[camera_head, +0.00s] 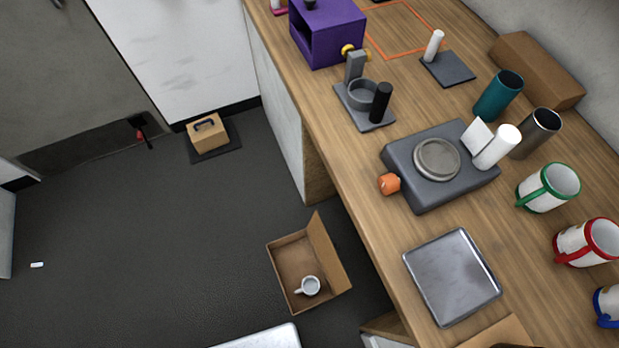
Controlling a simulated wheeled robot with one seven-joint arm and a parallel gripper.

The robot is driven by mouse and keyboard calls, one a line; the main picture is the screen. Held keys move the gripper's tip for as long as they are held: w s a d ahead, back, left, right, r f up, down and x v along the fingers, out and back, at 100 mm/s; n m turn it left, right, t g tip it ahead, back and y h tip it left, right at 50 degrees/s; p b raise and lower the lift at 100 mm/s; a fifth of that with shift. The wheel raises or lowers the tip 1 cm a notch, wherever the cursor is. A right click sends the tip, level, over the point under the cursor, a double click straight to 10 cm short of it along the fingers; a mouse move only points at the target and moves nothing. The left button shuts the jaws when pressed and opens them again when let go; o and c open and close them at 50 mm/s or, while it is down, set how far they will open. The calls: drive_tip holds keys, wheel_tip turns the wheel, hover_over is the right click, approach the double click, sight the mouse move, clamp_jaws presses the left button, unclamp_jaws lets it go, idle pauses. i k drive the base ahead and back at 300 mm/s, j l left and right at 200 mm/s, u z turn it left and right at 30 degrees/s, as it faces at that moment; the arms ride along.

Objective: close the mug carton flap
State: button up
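The mug carton (287,267) is an open brown cardboard box on the dark floor, beside the foot of the wooden counter. A small white mug (308,286) lies inside it, near its lower right corner. The carton's flap (328,253) stands raised along its right side, so the top is open. My gripper is not in this view.
A small handled box (207,132) sits on a floor mat.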

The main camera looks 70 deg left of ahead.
sight(340, 284)
drive_tip(key=l+u, duration=0.15)
drive_tip(key=u, duration=0.25)
drive_tip(key=l+u, duration=0.15)
drive_tip(key=u, duration=0.25)
drive_tip(key=k+l+u, duration=0.1)
drive_tip(key=u, duration=0.3)
drive_tip(key=l+u, duration=0.1)
drive_tip(key=u, duration=0.3)
drive_tip(key=k+l, duration=0.15)
drive_tip(key=k+u, duration=0.05)
